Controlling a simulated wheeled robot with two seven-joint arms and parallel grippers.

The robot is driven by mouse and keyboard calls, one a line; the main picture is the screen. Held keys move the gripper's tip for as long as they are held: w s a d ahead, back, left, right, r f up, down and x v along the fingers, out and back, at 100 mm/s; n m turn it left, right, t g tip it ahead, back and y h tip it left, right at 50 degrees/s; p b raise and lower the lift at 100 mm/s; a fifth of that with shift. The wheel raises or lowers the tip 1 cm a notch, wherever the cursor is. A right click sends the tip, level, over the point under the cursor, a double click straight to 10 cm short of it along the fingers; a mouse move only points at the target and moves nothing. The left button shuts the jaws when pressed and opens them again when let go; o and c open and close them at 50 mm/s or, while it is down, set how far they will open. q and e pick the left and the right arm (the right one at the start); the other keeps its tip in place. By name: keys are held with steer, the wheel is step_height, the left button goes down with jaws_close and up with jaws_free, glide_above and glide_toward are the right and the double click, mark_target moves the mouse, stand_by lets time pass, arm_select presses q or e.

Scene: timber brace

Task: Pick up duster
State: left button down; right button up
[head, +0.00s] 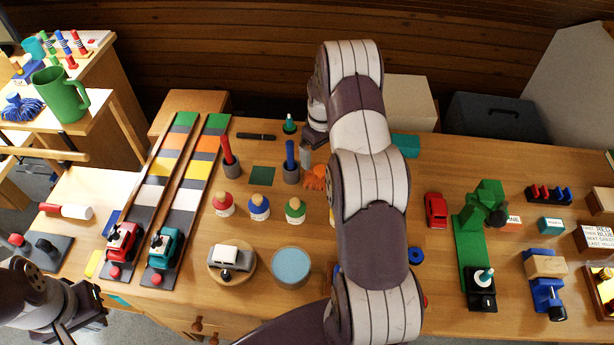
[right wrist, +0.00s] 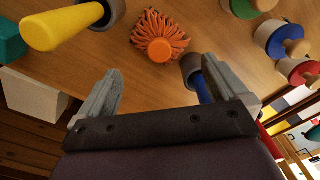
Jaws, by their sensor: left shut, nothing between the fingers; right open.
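An orange duster (head: 315,177) with a stringy head stands on the wooden table, partly hidden by my right arm in the head view. The right wrist view shows the duster (right wrist: 155,36) with a round orange knob facing the camera, ahead of the fingertips. My right gripper (right wrist: 162,68) is open and empty, and the duster is apart from both fingers. My left gripper (head: 75,318) is shut and empty at the lower left, by the table's front edge. A blue stringy duster-like thing (head: 20,108) lies on the side table at the far left.
A blue-handled tool in a grey cup (head: 291,172) stands close beside the orange duster. A yellow-handled thing (right wrist: 62,27) is left of it in the right wrist view. Red, blue and green bottles (head: 259,208) stand nearer the front. A green clamp-like stand (head: 470,240) is at right.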

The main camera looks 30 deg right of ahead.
mark_target(320, 168)
step_height(320, 168, down, 8)
steer(key=shift+f+p, duration=0.1)
steer(key=shift+p, duration=0.85)
steer(key=shift+d+f, duration=0.1)
steer(key=shift+f, duration=0.25)
steer(key=c, duration=0.9)
step_height(320, 168, up, 10)
steer(key=shift+r+b, duration=0.1)
steer(key=shift+b, duration=0.8)
steer(key=o, duration=0.3)
steer(key=shift+c, duration=0.3)
